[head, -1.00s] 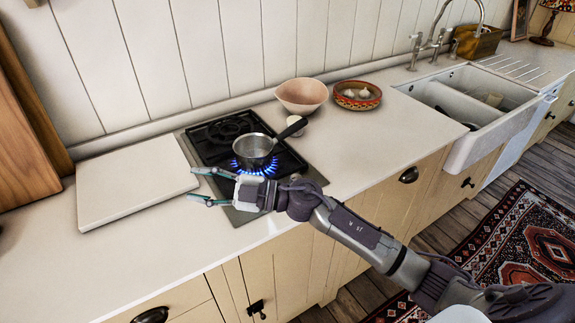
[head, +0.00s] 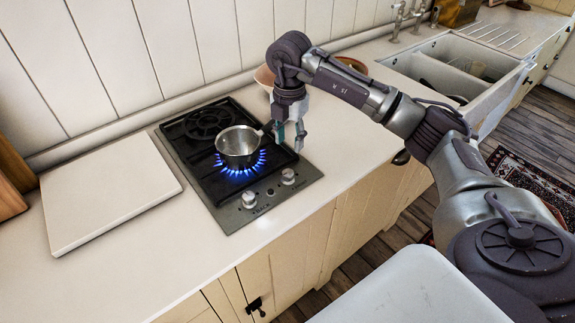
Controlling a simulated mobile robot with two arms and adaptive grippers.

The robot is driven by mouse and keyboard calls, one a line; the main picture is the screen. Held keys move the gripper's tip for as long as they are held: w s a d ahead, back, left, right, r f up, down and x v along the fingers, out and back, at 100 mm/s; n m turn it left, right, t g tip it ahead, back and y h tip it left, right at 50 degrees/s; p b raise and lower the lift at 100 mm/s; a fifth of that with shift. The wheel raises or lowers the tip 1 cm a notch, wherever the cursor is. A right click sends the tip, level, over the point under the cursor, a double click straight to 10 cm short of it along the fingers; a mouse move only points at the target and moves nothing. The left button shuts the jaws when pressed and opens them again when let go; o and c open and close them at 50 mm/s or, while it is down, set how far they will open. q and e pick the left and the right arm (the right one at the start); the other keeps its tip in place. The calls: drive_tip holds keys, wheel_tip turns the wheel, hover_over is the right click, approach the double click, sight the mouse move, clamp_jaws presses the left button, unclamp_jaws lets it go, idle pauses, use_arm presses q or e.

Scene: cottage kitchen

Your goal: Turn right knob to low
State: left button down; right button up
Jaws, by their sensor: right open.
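The gas hob (head: 228,217) has two silver knobs on its front strip. The right knob (head: 288,176) is uncovered, and the left knob (head: 249,200) sits nearer the front left. I cannot read the right knob's setting. A steel saucepan (head: 238,143) stands on the front burner, with a blue flame (head: 236,170) burning around its base. My right gripper (head: 290,143) points down with its fingers apart and empty. In the picture it is just above the right knob, near the hob's right edge, and covers part of the pan handle. My left gripper is not in view.
A white board (head: 108,190) lies on the counter left of the hob. A pinkish bowl (head: 264,77) behind my right arm is mostly hidden. The sink (head: 455,65) is at the back right. The counter in front of the board is clear.

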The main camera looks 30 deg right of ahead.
sight(289, 171)
wheel_tip(289, 171, down, 10)
drive_tip(key=shift+r+p, duration=0.2)
drive_tip(key=shift+p, duration=0.85)
drive_tip(key=shift+w+f, duration=0.1)
drive_tip(key=shift+f, duration=0.5)
clamp_jaws()
